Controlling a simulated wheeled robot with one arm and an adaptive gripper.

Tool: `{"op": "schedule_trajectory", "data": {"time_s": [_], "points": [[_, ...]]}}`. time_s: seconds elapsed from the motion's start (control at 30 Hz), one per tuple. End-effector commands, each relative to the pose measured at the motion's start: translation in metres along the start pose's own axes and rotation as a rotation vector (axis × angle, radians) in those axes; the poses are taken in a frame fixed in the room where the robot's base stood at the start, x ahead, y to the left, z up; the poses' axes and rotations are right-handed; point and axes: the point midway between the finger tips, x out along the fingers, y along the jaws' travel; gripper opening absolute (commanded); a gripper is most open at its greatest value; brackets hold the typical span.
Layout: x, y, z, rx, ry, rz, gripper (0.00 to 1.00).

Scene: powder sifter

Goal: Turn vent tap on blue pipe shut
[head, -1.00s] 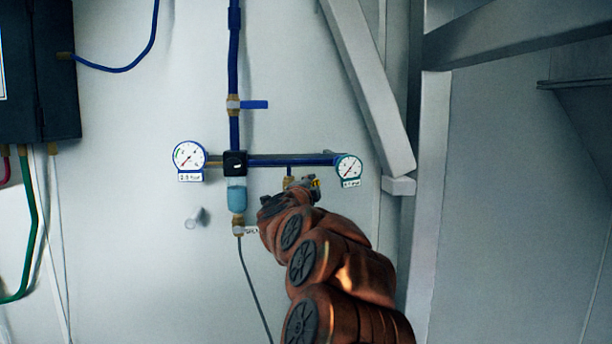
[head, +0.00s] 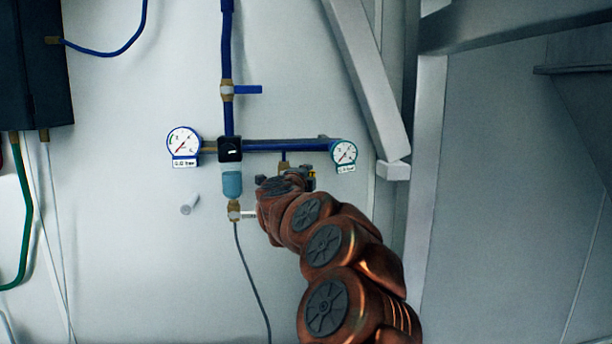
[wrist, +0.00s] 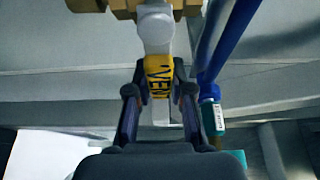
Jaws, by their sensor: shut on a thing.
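The vent tap hangs from a brass fitting below the horizontal blue pipe (head: 285,146). Its yellow handle (wrist: 158,68), marked with "VENT" lettering, shows in the wrist view under a pale round hub (wrist: 154,28). My gripper (wrist: 160,88) is shut on this handle, with one finger on each side. In the head view my arm hides most of the gripper and tap; only the brass stem (head: 283,165) above and a small part at the right show.
A left gauge (head: 183,142) and a right gauge (head: 343,152) sit at the pipe's ends. A second valve with a blue lever (head: 247,90) is on the upright pipe. A blue filter bowl (head: 232,184) hangs left of my gripper. A diagonal beam (head: 368,75) stands to the right.

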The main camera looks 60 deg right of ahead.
Motion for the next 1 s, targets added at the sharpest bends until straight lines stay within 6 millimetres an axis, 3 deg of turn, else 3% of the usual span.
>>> {"op": "schedule_trajectory", "data": {"time_s": [0.3,0.67,1.0], "points": [[0.000,0.002,-0.001,0.001,0.002,0.002,0.48],[-0.003,0.000,0.000,0.001,0.001,0.001,0.48],[-0.038,0.000,0.000,0.002,-0.002,0.002,0.48]]}}
